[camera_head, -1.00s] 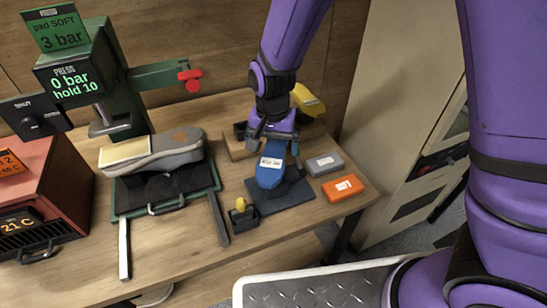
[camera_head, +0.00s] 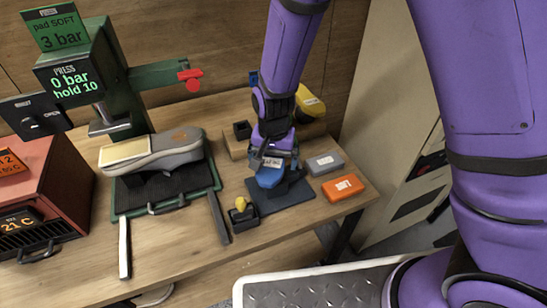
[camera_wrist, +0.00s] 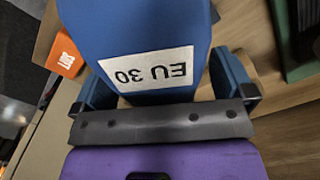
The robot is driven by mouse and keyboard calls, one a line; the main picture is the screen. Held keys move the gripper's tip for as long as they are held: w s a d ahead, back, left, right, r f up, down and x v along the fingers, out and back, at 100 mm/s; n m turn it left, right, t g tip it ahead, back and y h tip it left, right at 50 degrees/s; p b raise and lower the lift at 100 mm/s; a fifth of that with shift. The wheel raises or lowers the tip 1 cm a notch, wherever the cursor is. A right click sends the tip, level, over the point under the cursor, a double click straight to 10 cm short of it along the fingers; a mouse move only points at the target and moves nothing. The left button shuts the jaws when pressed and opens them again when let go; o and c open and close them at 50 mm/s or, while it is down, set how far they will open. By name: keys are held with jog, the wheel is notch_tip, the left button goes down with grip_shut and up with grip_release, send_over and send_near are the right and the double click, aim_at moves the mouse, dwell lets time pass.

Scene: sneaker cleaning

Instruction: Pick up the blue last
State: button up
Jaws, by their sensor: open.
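The blue last (camera_head: 270,177) stands on a dark blue mat (camera_head: 297,196) on the bench, partly hidden under my gripper (camera_head: 270,163) in the head view. In the wrist view the blue last (camera_wrist: 135,35) fills the upper middle, with a white "EU 30" label that reads upside down. My gripper (camera_wrist: 165,90) is open, with one blue finger on each side of the last. Whether the fingers touch it I cannot tell.
An orange box (camera_head: 342,188) and a grey box (camera_head: 325,163) lie right of the mat. A small dark holder with a yellow piece (camera_head: 242,211) is at its left. A grey sneaker (camera_head: 160,150) rests on the green press (camera_head: 165,195). A yellow object (camera_head: 312,101) lies behind.

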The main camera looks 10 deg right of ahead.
jog(key=shift+f, duration=0.2)
jog(key=shift+c, duration=0.5)
jog(key=c, duration=0.9)
jog(key=shift+o, duration=0.2)
